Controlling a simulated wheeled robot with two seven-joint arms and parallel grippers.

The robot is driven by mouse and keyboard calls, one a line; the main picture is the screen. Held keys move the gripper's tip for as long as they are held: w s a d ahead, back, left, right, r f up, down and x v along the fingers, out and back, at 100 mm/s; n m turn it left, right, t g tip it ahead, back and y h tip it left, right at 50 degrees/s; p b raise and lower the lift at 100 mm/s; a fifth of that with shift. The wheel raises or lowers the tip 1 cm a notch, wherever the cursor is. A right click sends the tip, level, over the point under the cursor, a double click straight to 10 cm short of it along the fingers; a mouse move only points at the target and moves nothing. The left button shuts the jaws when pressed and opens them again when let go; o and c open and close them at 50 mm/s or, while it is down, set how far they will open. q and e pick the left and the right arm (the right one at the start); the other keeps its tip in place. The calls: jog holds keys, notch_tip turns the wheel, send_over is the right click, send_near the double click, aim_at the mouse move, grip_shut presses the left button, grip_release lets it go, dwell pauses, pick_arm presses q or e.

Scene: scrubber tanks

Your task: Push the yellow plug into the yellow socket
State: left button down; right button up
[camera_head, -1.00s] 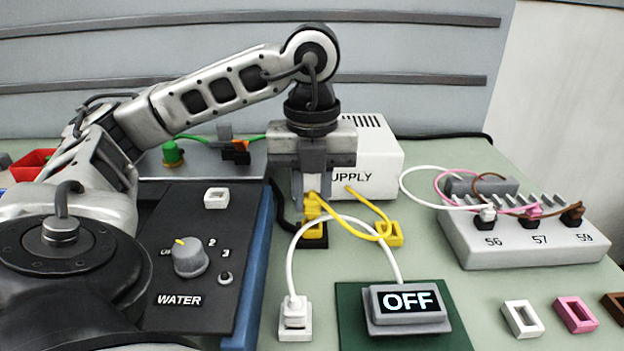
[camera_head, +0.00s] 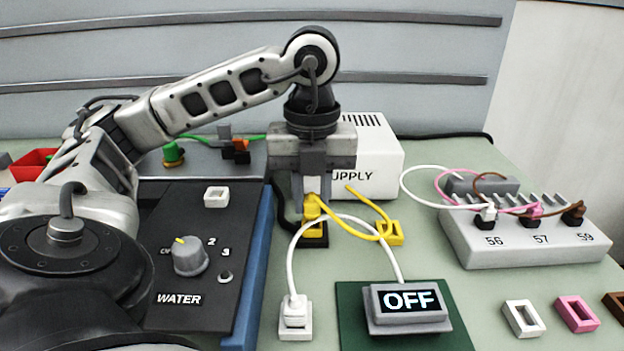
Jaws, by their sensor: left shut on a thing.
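My left gripper (camera_head: 312,200) points straight down in front of the white supply box and is shut on the yellow plug (camera_head: 313,208). The plug's yellow cable loops right and up to the supply box (camera_head: 370,160). Directly below the plug is the yellow socket (camera_head: 316,232) on a black base. The plug appears upright over it; the gripper and the white cable partly hide the join, so I cannot tell how deep it sits. A second yellow frame-like piece (camera_head: 391,233) lies on the table to the right. My right gripper is not in view.
A white cable runs from a white plug (camera_head: 295,311) to the OFF display (camera_head: 408,302), arching just in front of the yellow socket. The black WATER panel (camera_head: 205,262) is left. A grey strip (camera_head: 520,245) with several plugs stands right. White and pink frames (camera_head: 522,318) lie front right.

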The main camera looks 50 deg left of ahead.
pick_arm(q)
jog(key=shift+f, duration=0.2)
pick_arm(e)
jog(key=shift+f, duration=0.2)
pick_arm(q)
jog(key=shift+f+b, duration=0.75)
jog(key=shift+b, duration=0.1)
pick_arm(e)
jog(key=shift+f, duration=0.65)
pick_arm(q)
jog(key=c, duration=0.7)
grip_release()
notch_tip(320, 180, up, 4)
jog(key=p, duration=0.3)
jog(key=shift+f+p, duration=0.1)
jog(key=shift+p, duration=0.2)
notch_tip(320, 180, up, 4)
jog(key=p, duration=0.3)
jog(key=shift+p, duration=0.3)
jog(key=shift+r+p, duration=0.35)
jog(key=shift+r, duration=0.05)
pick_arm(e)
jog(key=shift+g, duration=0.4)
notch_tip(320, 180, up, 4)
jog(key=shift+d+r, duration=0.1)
